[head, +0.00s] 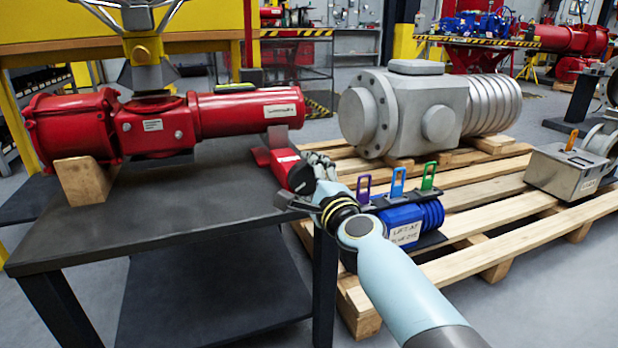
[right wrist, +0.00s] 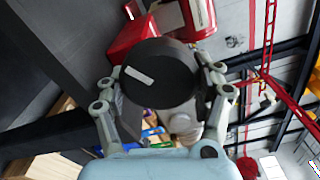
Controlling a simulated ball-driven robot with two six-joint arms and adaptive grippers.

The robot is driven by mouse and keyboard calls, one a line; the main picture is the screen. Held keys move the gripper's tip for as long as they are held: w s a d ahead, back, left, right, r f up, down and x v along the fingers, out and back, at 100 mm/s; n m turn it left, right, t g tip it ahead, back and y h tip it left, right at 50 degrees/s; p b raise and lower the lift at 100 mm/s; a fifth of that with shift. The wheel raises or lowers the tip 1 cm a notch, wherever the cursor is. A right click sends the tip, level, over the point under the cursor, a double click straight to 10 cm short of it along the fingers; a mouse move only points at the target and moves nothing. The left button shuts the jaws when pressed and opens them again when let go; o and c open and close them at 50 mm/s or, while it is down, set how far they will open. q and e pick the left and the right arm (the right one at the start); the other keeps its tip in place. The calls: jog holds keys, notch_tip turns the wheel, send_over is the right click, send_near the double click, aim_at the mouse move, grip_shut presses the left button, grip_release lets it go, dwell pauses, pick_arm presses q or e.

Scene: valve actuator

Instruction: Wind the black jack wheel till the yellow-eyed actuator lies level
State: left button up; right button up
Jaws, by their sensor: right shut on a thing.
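A long red actuator (head: 248,111) lies over the dark table, with a wide drum at its left end. A wooden block (head: 86,181) is under its left part. A yellow fitting (head: 145,50) with a grey flared foot shows above its middle. A red jack (head: 277,158) stands by its right end. I cannot tell exactly how level the actuator is. My right gripper (head: 312,190) is at the jack's right side, shut on the black jack wheel, partly hidden there. In the right wrist view the black wheel (right wrist: 150,88), with a white mark, sits between the fingers (right wrist: 160,95).
The dark table (head: 200,210) ends just left of my right arm. A wooden pallet (head: 480,190) to the right carries a grey actuator (head: 425,110), a blue actuator (head: 410,218) with coloured eyes, and a grey box (head: 568,170) with an orange eye.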

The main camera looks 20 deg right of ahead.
jog(key=shift+f+m, duration=0.2)
jog(key=shift+m, duration=1.4)
jog(key=o, duration=1.2)
jog(key=shift+s, duration=0.15)
jog(key=s, duration=1.1)
jog(key=shift+s+d, duration=0.2)
jog(key=shift+s, duration=0.15)
